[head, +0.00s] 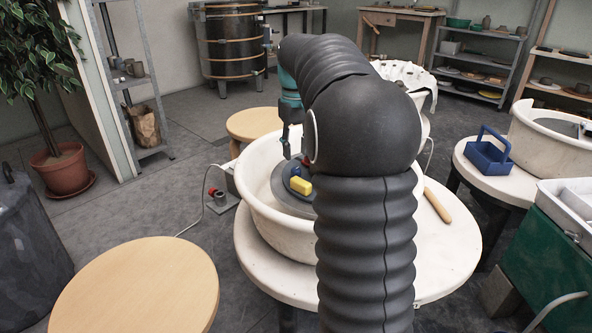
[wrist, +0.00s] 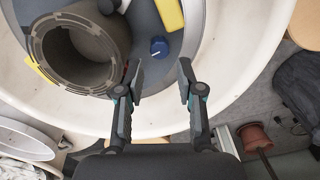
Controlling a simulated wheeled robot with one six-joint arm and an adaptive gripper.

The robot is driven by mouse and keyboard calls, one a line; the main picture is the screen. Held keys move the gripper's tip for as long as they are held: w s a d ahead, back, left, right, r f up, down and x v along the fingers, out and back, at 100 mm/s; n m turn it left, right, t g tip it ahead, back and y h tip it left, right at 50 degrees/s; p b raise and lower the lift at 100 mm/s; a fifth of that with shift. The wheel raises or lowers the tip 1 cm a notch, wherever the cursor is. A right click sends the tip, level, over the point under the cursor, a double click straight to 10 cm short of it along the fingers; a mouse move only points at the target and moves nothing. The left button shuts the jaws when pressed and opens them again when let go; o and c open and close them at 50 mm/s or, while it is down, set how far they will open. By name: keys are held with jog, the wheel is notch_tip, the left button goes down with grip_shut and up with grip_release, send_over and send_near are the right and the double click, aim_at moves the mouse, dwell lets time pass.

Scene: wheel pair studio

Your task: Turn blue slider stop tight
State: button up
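The blue slider stop (wrist: 159,47) shows in the wrist view as a small round blue knob with a white mark, on the grey wheel head. A yellow block (wrist: 168,14) lies just beyond it, and a grey hollow cylinder (wrist: 82,48) stands to its left. My gripper (wrist: 160,75) is open and empty, its two fingers spread on either side and slightly short of the knob, not visibly touching it. In the head view my arm hides much of the wheel head; the yellow block (head: 300,186) shows beside it.
The white basin (head: 262,215) rings the wheel head; its wall runs close under my gripper. A wooden tool (head: 437,205) lies on the white table to the right. A round wooden stool (head: 140,285) stands at the front left. A blue caddy (head: 488,155) sits farther right.

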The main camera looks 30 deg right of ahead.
aim_at(296, 169)
jog(key=shift+f+b, duration=0.45)
jog(key=shift+f, duration=2.2)
jog(key=shift+c, duration=0.3)
grip_shut()
